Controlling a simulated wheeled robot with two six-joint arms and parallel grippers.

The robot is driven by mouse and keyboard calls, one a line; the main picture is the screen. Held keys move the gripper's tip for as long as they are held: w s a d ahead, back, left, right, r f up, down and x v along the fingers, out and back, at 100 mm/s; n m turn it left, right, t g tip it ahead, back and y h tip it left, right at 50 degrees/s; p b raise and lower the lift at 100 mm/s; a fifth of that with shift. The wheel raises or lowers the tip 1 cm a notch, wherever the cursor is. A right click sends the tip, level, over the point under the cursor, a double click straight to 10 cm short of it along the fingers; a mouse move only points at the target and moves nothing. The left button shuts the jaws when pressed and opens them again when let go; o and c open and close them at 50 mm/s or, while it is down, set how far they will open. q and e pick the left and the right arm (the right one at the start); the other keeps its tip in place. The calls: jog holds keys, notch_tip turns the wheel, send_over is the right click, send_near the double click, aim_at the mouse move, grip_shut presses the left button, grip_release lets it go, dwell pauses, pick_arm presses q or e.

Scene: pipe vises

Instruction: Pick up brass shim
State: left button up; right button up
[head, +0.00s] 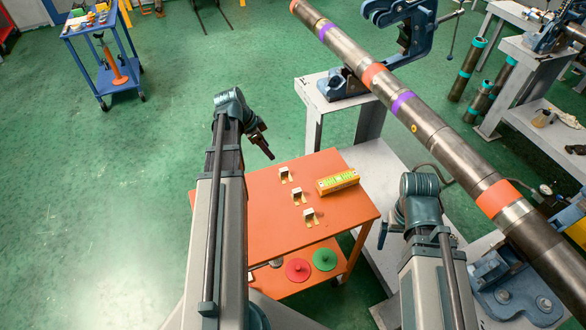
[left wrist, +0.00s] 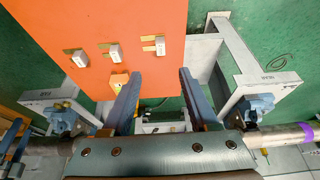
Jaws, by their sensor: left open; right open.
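Three small brass shims lie in a row on the orange table (head: 262,230), each with a pale grey-white block on it: a far one (head: 283,181), a middle one (head: 295,202) and a near one (head: 306,223). In the left wrist view their brass strips show at the left (left wrist: 67,51), middle (left wrist: 103,46) and right (left wrist: 148,38). My left gripper (head: 264,150) is open and empty, above and beyond the table's far left edge, apart from the shims. My right gripper (head: 383,236) is partly hidden by its arm, right of the table.
Red (head: 298,270) and green (head: 324,259) discs lie on the lower shelf. A long banded pipe (head: 420,122) crosses the right side above grey vise stands. Green floor is free at left.

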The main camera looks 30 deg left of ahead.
pick_arm(q)
jog(key=b, duration=0.7)
send_over(284, 169)
jog(key=s+a, duration=0.2)
notch_tip(284, 169, down, 7)
jog(key=shift+f, duration=0.15)
jog(key=b+x, duration=0.5)
jog(key=x, duration=0.1)
jog(key=shift+d+b, duration=0.2)
jog(key=shift+b, duration=0.2)
grip_shut()
